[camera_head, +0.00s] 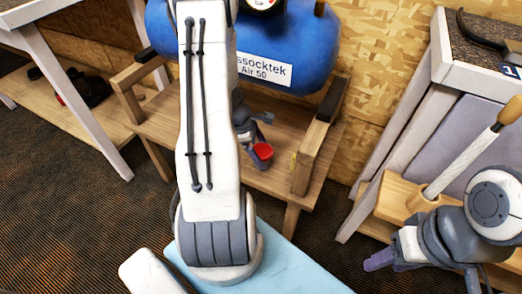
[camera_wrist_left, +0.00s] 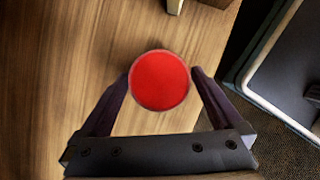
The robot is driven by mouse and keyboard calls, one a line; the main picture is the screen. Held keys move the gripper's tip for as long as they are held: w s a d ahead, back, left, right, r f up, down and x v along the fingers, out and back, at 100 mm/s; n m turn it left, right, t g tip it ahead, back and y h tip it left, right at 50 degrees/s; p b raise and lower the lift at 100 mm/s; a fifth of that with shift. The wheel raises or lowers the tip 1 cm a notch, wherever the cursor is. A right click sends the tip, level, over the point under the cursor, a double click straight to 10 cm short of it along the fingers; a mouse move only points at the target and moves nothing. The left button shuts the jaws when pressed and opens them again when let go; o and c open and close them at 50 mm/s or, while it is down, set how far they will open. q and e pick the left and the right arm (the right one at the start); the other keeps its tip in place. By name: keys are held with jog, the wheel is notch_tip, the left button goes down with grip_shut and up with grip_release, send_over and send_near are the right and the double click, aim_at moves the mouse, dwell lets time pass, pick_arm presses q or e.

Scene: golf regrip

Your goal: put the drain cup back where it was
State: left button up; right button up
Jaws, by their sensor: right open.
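The red drain cup (camera_head: 263,151) is at the fingers of my left gripper (camera_head: 256,130), over the wooden bench under the blue tank. In the left wrist view the round red cup (camera_wrist_left: 160,80) sits between the two dark fingertips (camera_wrist_left: 160,76), which appear to touch its sides. The gripper looks shut on it. I cannot tell whether the cup rests on the wood or hangs just above it. My right gripper (camera_head: 370,262) is at the lower right, open and empty, away from the cup.
At right, a pale rod with a wooden end (camera_head: 465,160) stands in a wooden block beside a worktable. A light blue surface (camera_head: 290,268) is in front.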

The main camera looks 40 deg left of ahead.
pick_arm(q)
jog(key=p+v, duration=0.6)
jog(key=v, duration=0.5)
jog(key=d+r+m+g, duration=0.1)
jog(key=d+r+m, duration=0.4)
jog(key=d+m, duration=0.45)
jog(key=d+r+m+g, duration=0.2)
jog(key=d+r+m, duration=0.35)
jog(key=d, duration=0.75)
jog(key=s+d+r+m+y, duration=0.1)
jog(key=s+d+r+m, duration=0.1)
jog(key=s+d+m, duration=0.4)
jog(key=s+d+r+m+y, duration=0.1)
jog(key=s+d+r+m, duration=0.2)
jog(key=s+d+m, duration=0.3)
jog(key=s+m, duration=0.1)
jog(key=m, duration=0.4)
jog(key=shift+s+m, duration=0.25)
jog(key=shift+m, duration=0.05)
notch_tip(320, 180, up, 26)
jog(key=p, duration=2.6)
